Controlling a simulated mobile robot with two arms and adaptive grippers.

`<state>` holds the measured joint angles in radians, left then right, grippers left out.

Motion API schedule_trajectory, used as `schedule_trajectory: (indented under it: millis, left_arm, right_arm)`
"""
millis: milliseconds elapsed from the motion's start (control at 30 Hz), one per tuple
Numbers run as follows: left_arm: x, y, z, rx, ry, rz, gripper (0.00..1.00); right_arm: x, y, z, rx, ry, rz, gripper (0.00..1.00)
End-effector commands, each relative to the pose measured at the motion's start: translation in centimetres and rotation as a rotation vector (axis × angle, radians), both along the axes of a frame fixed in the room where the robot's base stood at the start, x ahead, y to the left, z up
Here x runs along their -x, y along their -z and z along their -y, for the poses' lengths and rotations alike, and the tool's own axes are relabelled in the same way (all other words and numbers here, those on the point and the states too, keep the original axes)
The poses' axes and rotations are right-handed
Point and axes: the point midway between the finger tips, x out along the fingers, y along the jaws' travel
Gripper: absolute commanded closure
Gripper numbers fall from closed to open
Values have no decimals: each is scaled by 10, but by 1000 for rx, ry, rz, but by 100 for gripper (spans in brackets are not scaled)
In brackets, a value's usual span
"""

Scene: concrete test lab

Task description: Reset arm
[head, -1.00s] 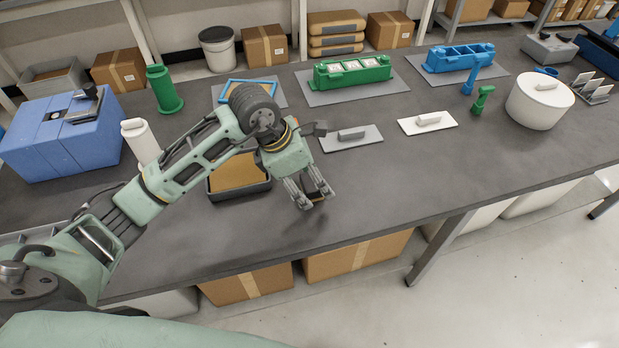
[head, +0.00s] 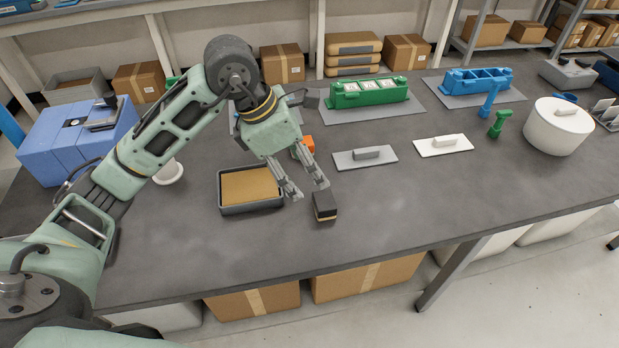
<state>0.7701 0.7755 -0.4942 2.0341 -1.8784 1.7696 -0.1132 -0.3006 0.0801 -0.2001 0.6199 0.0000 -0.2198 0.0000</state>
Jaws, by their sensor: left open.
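My left arm reaches in from the left of the head view, over the grey table (head: 420,205). My left gripper (head: 308,193) is open, with its two fingers apart and pointing down. A small dark block with a tan band (head: 325,207) is just beyond the fingertips, to their lower right; no finger closes on it. A black tray with a tan inside (head: 222,196) is left of the gripper. Something small and orange (head: 307,144) is partly hidden behind the gripper. My right gripper is not in view.
A grey trowel-like plate (head: 345,161) and a white one (head: 425,150) lie right of the gripper. Green (head: 345,101) and blue (head: 460,80) holders stand behind. A white round container (head: 555,135) is at the right, a blue box (head: 60,150) at the left. The table's front middle is clear.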

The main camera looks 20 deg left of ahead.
Motion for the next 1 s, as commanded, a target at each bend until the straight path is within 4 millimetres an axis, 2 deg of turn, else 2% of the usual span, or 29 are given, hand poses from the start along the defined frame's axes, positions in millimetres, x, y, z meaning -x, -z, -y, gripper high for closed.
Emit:
schedule_trajectory:
  millis: [600, 1000]
  left_arm:
    - [1, -7, -2, 1, 0, -1, 35]
    - [1, -70, -2, 1, 0, -1, 35]
  right_arm:
    - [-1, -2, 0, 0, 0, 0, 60]
    - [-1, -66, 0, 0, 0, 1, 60]
